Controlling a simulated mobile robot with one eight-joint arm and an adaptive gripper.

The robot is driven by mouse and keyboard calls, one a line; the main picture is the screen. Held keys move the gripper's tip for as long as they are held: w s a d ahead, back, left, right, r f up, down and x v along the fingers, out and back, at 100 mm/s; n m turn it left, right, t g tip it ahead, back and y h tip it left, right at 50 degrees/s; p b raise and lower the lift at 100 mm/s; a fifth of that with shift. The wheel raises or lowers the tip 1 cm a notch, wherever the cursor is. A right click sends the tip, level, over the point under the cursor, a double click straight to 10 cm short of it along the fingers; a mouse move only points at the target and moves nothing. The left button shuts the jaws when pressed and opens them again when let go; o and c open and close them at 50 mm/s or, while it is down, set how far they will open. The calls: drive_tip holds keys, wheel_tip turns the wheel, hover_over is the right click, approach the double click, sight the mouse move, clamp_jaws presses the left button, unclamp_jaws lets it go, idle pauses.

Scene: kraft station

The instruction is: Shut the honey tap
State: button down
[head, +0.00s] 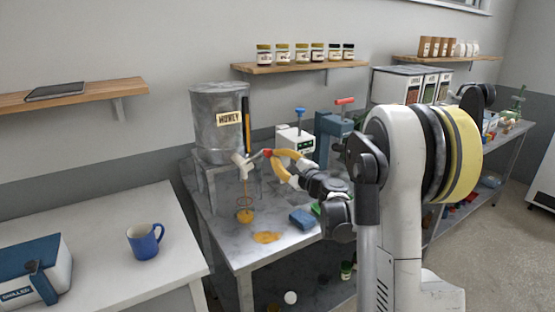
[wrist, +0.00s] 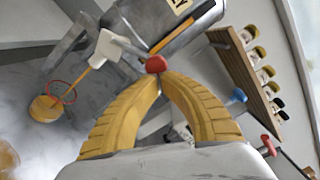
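The honey tap (head: 240,162) is a pale spout low on the grey metal honey tank (head: 212,125). In the wrist view the tap (wrist: 108,46) has a thin grey lever ending in a red knob (wrist: 156,64). An orange honey stream falls from the tap through a red ring (wrist: 62,92) to a honey-coloured mass (wrist: 45,108) below. My gripper (head: 273,154) is at the lever's end. In the wrist view the yellow fingers of my gripper (wrist: 158,77) come together right at the knob, with no clear gap between the tips. Whether they touch the knob is hard to tell.
A honey puddle (head: 267,237) lies on the grey metal bench (head: 225,225), near a blue sponge-like block (head: 302,219). Machines with a blue knob (head: 300,111) and a red handle (head: 344,101) stand behind my gripper. A jar shelf (head: 300,67) hangs above.

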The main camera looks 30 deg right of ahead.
drive_tip(key=a+r+n+p, duration=0.1)
drive_tip(key=n, duration=0.1)
drive_tip(key=a+r+n+p, duration=0.1)
drive_tip(key=r+n, duration=0.1)
drive_tip(key=a+r+n+p, duration=0.1)
drive_tip(key=r+n, duration=0.1)
idle(0.7)
drive_tip(key=shift+a+r, duration=0.1)
drive_tip(key=shift+a, duration=0.05)
idle(0.5)
